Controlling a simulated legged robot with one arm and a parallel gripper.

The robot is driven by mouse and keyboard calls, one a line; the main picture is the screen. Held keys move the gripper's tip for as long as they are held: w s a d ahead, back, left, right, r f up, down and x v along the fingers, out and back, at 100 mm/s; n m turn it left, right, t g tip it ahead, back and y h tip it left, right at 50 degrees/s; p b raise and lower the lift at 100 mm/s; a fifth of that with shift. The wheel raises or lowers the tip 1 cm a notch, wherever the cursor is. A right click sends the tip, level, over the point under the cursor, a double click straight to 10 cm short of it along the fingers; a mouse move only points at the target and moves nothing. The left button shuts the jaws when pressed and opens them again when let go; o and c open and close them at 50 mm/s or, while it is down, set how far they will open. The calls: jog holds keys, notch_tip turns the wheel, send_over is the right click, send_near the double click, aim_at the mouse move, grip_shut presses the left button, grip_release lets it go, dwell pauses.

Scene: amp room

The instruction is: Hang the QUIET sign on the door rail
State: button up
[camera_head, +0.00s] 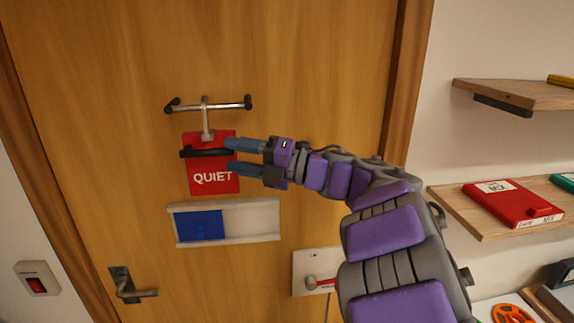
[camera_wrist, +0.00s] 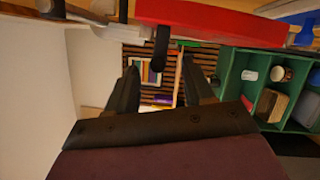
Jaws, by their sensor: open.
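The red QUIET sign (camera_head: 212,180) is upright in front of the wooden door, below the metal door rail (camera_head: 228,105). Its pale hook (camera_head: 206,122) reaches up to the rail and appears to go over it. A black grip bar (camera_head: 200,153) crosses the sign. My gripper (camera_head: 231,155) is open at the sign's right edge, its fingertips overlapping that edge in the head view. I cannot tell whether a finger touches the sign.
A pale sliding panel with a blue plate (camera_head: 200,226) is below the sign. The door handle (camera_head: 130,287) is lower left, a red wall switch (camera_head: 37,285) beyond it. Wall shelves (camera_head: 450,203) with a red box (camera_head: 510,203) stand at right. Door surface left of the sign is clear.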

jog(key=s+d+f, duration=0.1)
jog(key=d, duration=1.1)
jog(key=w+d+r+m+t+h+b, duration=0.1)
jog(key=w+d+r+m+t+h, duration=0.1)
jog(key=w+d+m+t+h, duration=0.5)
jog(key=w+d+r+m+t+h+b, duration=0.2)
jog(key=d+m+t+h, duration=0.3)
jog(key=d+m+t, duration=0.4)
jog(key=s+d+f+m+h, duration=0.3)
jog(key=d+f+m+h, duration=0.2)
jog(key=d+m+h, duration=0.4)
jog(key=s+d+f+m+g+h+b, duration=0.1)
jog(key=s+d+f+m+g, duration=0.1)
jog(key=s+f+m+g, duration=0.6)
jog(key=s+d+f+m+g+h+b, duration=0.1)
jog(key=s+d+f+m+h+b, duration=0.1)
jog(key=s+f, duration=0.7)
jog(key=s+a+f+g+y, duration=0.1)
jog(key=s+a+f+g, duration=0.2)
jog(key=s, duration=0.5)
jog(key=s+a+f+m+g+y+b, duration=0.1)
jog(key=s+a+f+g, duration=0.3)
jog(key=s+f, duration=0.4)
jog(key=s+a+f+m+g+y, duration=0.1)
jog(key=s+a+f+g+y, duration=0.2)
jog(key=s, duration=0.7)
notch_tip(320, 180, down, 3)
jog(key=shift+a+g, duration=0.6)
jog(key=shift+a, duration=0.35)
jog(key=shift+w, duration=0.1)
